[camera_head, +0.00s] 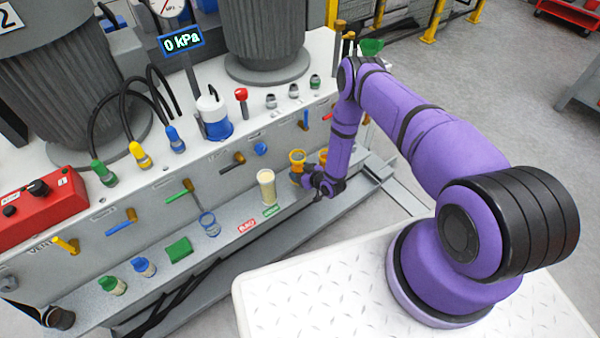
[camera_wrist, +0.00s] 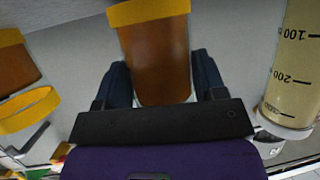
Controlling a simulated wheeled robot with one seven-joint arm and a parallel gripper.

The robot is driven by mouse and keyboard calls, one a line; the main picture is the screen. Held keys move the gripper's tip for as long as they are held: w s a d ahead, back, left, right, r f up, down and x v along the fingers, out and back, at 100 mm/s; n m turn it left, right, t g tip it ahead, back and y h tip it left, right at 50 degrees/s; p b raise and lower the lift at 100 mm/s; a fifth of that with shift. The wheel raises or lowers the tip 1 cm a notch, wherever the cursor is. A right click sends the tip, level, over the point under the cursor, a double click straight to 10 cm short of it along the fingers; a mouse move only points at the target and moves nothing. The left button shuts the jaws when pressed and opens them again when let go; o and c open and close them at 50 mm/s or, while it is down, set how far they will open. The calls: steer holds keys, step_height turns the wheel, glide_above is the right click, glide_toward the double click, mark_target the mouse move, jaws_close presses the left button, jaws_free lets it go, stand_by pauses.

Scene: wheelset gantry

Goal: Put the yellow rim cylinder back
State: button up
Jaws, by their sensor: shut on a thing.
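The yellow rim cylinder (camera_head: 297,158) is near the right end of the grey ledge, roughly upright. My gripper (camera_head: 303,174) is shut on it from the right. In the wrist view the cylinder (camera_wrist: 157,50) shows a yellow band and brown contents, with the dark fingers of my gripper (camera_wrist: 162,82) on either side. Its lower end is partly hidden by the gripper. I cannot tell whether it touches the ledge. A second yellow-rimmed brown item (camera_wrist: 18,62) stands to the left in the wrist view, partly cut off.
A tall graduated cylinder with cream contents (camera_head: 266,188) stands just left on the ledge (camera_head: 225,240). Coloured valve handles stick out from the panel above. A yellow ring (camera_wrist: 28,110) shows in the wrist view.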

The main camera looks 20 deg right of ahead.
steer(key=shift+f, duration=0.25)
steer(key=o, duration=1.1)
steer(key=shift+o, duration=0.2)
